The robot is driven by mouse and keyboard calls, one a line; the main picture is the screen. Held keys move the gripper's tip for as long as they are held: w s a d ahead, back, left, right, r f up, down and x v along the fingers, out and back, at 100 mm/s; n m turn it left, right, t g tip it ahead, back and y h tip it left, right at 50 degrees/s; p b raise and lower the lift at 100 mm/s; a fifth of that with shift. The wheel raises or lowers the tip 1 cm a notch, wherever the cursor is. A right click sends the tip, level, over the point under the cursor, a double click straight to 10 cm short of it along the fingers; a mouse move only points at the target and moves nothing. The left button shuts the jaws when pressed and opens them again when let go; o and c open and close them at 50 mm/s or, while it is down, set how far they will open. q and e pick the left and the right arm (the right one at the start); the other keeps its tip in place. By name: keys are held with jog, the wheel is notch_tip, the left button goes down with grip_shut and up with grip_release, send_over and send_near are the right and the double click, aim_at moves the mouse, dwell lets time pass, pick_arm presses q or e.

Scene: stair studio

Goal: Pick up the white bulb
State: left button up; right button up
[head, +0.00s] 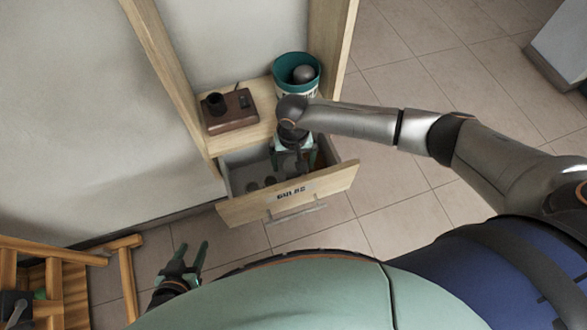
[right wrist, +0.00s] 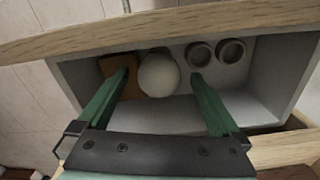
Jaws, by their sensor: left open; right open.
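The white bulb (right wrist: 158,75) is a round pale ball inside the open drawer (head: 235,209), seen in the right wrist view. It lies between the two green fingers of my right gripper (right wrist: 161,80), with a gap on the right side. The left finger is close to it; I cannot tell whether it touches. In the head view my right gripper (head: 294,158) reaches down into the drawer and hides the bulb. It is open. My left gripper (head: 193,250) is open and empty above the floor at the lower left.
Dark round cups (right wrist: 215,52) stand in the drawer beside the bulb, and a brown block (right wrist: 118,72) is on its other side. On the shelf above are a brown device (head: 230,112) and a teal bin (head: 282,68) holding a grey ball. A wooden frame (head: 60,255) stands lower left.

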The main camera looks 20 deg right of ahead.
jog(key=shift+f, duration=0.9)
jog(key=shift+c, duration=0.2)
jog(key=c, duration=1.4)
jog(key=shift+r, duration=0.1)
